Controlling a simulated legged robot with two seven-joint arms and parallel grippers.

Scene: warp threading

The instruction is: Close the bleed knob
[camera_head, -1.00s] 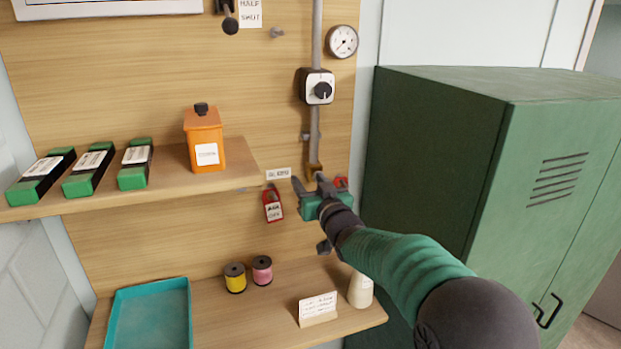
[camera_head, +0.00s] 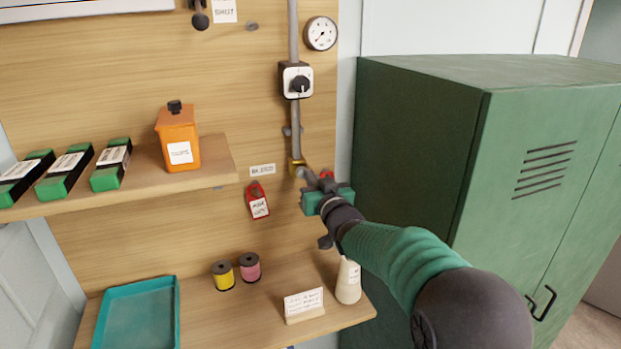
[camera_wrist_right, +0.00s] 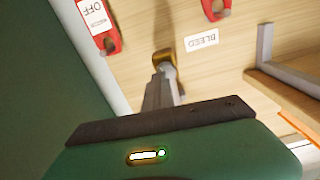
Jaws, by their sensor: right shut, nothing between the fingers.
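A small brass fitting (camera_head: 296,162), which appears to be the bleed knob, sits at the lower end of the grey pipe, beside the white BLEED label (camera_head: 262,170). My right gripper (camera_head: 304,172) is shut and empty, its fingertips right at the fitting. In the right wrist view, the closed fingers (camera_wrist_right: 163,78) point at the brass fitting (camera_wrist_right: 166,58) and overlap its near edge; I cannot tell whether they touch it. The label also shows there (camera_wrist_right: 202,40). The fingers partly hide the fitting. My left gripper is not in view.
A red tag (camera_head: 258,201) hangs left of the gripper; another red tag (camera_wrist_right: 100,28) marked OFF hangs on the other side. A dial switch (camera_head: 297,81) and gauge (camera_head: 321,34) are above. A shelf (camera_head: 215,175) is left, a green locker (camera_head: 420,150) right.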

